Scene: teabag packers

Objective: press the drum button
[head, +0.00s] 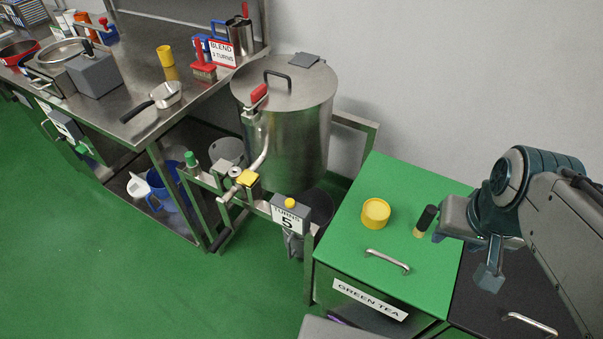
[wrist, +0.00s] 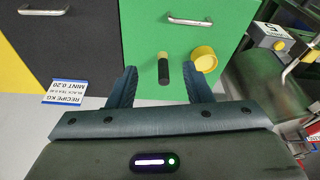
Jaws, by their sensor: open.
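The steel drum (head: 285,140) stands in a frame with a closed lid. On the frame's front rail is a grey box (head: 290,214) reading "TURNS 5", with a round yellow button (head: 290,203) on top. A green knob (head: 191,159) stands at the rail's left end, and a yellow block (head: 247,179) sits between. I cannot tell which is the drum button. My gripper (head: 465,246) is open and empty above the bins, right of the drum. In the wrist view the "5" box (wrist: 266,34) and its yellow button (wrist: 279,45) show at the upper right.
A green-lidded GREEN TEA bin (head: 410,270) carries a yellow round container (head: 376,213) and a black-and-yellow cylinder (head: 426,219), close to my gripper. A dark bin (head: 505,290) stands to its right. A steel bench (head: 125,75) with tools is at left. Green floor (head: 110,265) lies open in front.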

